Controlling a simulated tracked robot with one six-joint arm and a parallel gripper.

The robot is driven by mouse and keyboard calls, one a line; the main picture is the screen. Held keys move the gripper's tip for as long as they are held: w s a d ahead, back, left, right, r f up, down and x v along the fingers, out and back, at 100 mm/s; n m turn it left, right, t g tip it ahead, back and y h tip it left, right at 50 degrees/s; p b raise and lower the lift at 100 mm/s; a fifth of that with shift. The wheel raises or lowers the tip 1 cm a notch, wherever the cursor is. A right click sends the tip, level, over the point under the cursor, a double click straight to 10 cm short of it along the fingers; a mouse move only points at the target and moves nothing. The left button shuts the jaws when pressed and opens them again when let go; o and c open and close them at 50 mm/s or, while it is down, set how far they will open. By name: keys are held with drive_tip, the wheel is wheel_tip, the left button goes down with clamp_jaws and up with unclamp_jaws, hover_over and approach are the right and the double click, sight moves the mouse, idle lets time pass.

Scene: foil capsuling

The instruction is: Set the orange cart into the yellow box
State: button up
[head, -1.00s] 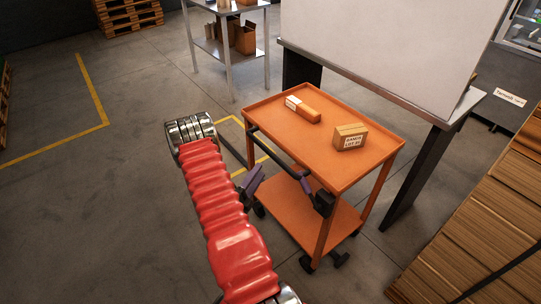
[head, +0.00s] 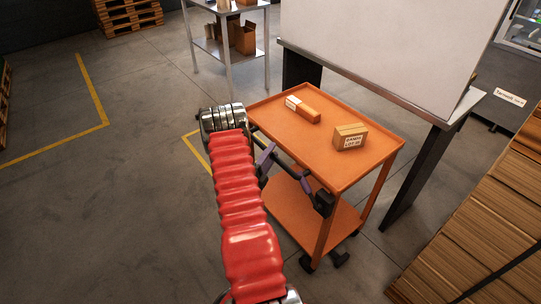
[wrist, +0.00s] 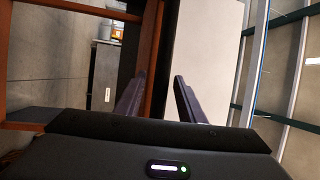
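The orange cart (head: 282,126) stands right of centre in the head view, with a top tray, a lower shelf (head: 315,222) and a dark handle bar on its near-left side. A yellow floor outline (head: 194,141) shows left of the cart, partly hidden behind my red arm. My gripper (wrist: 158,84) is open in the wrist view, its two dark purple fingers apart. An orange cart post (wrist: 153,55) shows beyond the gap.
An orange-white box (head: 303,109) and a labelled carton (head: 350,137) lie on the cart. A white-panelled stand (head: 385,45) is close behind. Stacked brown boards (head: 490,225) are at right. A larger yellow floor line (head: 92,91) and open floor lie left.

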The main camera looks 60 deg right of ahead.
clamp_jaws()
idle(0.3)
drive_tip(key=shift+a+f, duration=0.1)
drive_tip(key=shift+a, duration=0.05)
